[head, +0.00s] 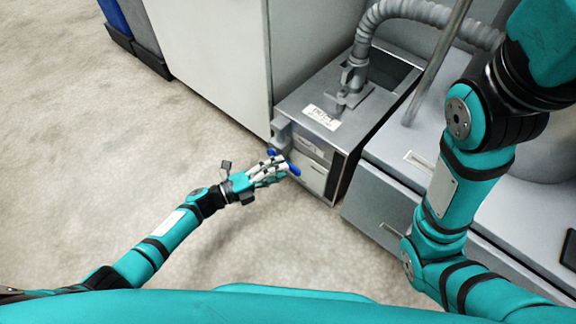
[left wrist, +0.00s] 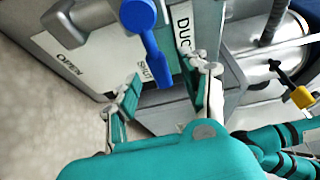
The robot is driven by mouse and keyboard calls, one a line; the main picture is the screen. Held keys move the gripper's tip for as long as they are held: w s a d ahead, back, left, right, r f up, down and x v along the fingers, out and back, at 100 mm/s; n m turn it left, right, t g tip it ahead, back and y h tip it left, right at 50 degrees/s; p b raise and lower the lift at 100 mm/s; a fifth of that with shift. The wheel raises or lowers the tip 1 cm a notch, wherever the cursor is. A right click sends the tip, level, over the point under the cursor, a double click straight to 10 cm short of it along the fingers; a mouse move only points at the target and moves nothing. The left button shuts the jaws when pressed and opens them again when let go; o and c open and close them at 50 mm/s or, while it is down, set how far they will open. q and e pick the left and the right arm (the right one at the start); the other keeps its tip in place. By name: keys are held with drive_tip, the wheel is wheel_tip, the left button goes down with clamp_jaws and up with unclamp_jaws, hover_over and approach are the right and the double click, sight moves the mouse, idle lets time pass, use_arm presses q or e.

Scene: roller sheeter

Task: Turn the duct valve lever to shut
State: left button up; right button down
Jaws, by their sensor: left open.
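The duct valve lever (head: 294,169) is blue and sits on the front of a grey metal duct box (head: 322,123). In the left wrist view the lever (left wrist: 139,17) runs from a round hub down to a free end beside the SHUT marking (left wrist: 144,70). The OPEN marking (left wrist: 70,75) is farther left on the same white plate. My left gripper (head: 279,167) is open at the lever. In the left wrist view the lever's free end lies between its two spread fingers (left wrist: 160,84); I cannot tell whether they touch it. My right gripper is out of view.
A ribbed grey hose (head: 420,12) rises from the box. A tall pale cabinet (head: 213,50) stands left of it, and a grey machine (head: 391,194) stands right. A yellow block (left wrist: 302,97) shows in the left wrist view. Open floor (head: 120,165) lies to the left.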

use_arm(q)
drive_tip(key=v, duration=0.8)
drive_tip(key=shift+a, duration=0.15)
